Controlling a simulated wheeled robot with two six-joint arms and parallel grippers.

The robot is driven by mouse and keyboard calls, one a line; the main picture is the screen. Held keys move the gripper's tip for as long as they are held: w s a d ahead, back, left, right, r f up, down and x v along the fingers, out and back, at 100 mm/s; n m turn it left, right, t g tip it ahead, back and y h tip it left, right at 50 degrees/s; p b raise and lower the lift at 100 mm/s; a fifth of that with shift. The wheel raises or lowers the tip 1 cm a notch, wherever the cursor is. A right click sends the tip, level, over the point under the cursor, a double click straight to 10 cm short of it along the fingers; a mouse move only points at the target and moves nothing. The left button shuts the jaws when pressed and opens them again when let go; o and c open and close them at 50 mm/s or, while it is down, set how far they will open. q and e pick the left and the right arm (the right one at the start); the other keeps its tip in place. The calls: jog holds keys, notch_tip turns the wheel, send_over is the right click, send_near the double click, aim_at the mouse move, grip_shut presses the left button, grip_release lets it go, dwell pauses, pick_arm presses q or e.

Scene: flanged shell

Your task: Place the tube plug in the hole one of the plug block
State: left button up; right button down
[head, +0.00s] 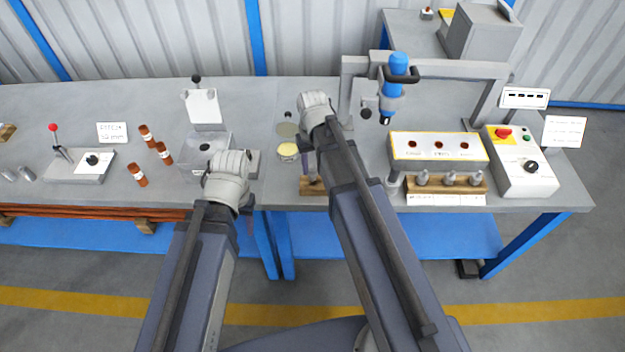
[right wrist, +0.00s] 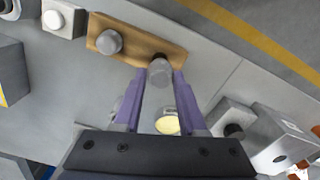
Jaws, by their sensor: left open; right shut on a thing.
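My right gripper (right wrist: 160,76) is shut on a grey round plug (right wrist: 159,70) in the right wrist view. The plug is over or at one end of a small wooden block (right wrist: 140,46); whether it touches or is seated cannot be told. A second grey plug (right wrist: 109,42) stands at the block's other end. In the head view my right arm covers most of this wooden block (head: 312,189). A yellow-edged block (head: 438,163) with three dark round openings stands to its right. My left gripper (head: 246,212) is open, its fingers mostly hidden behind its wrist.
Another wooden strip (head: 472,187) with several grey pegs lies before the yellow-edged block. A control box (head: 520,165) stands at right. A blue tool (head: 397,75) hangs from a grey frame. A yellow-topped round tin (head: 288,150) is close left of the right gripper.

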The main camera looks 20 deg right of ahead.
aim_at(313, 168)
jog(key=shift+f, duration=0.1)
notch_tip(313, 168, down, 4)
jog(key=b, duration=0.3)
jog(key=shift+r, duration=0.25)
jog(key=shift+b, duration=0.3)
jog(key=shift+f, duration=0.15)
jog(key=shift+c, duration=2.4)
grip_release()
jog(key=shift+r, duration=0.2)
